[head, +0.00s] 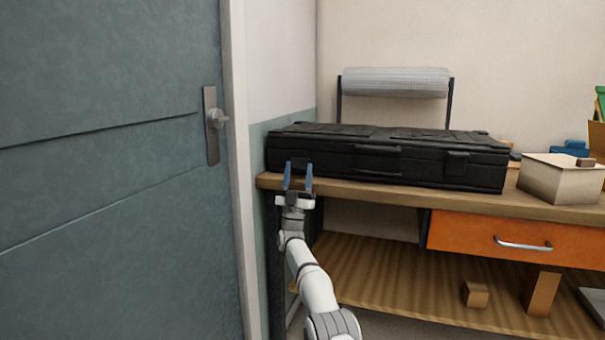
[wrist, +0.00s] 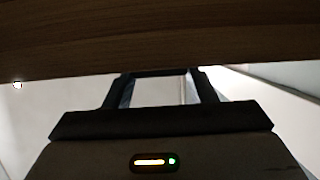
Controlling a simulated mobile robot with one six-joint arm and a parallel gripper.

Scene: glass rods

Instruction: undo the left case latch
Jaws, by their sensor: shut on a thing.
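The closed black case (head: 400,158) lies flat on the wooden workbench in the head view, with its handle (head: 376,150) and right latch (head: 457,164) on the front face. My gripper (head: 298,170) is at the left part of that face, its blue fingers on either side of the left latch (head: 299,167), of which only a dark piece shows between them. The gripper is shut on this latch. In the wrist view the dark fingers (wrist: 160,78) reach up to the wooden band; the latch itself cannot be made out there.
The workbench top (head: 400,194) has its front edge just below the case, close to my gripper. An orange drawer (head: 510,241) is under the bench at right. A pale box (head: 560,180) stands right of the case. A grey door (head: 100,200) is at left.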

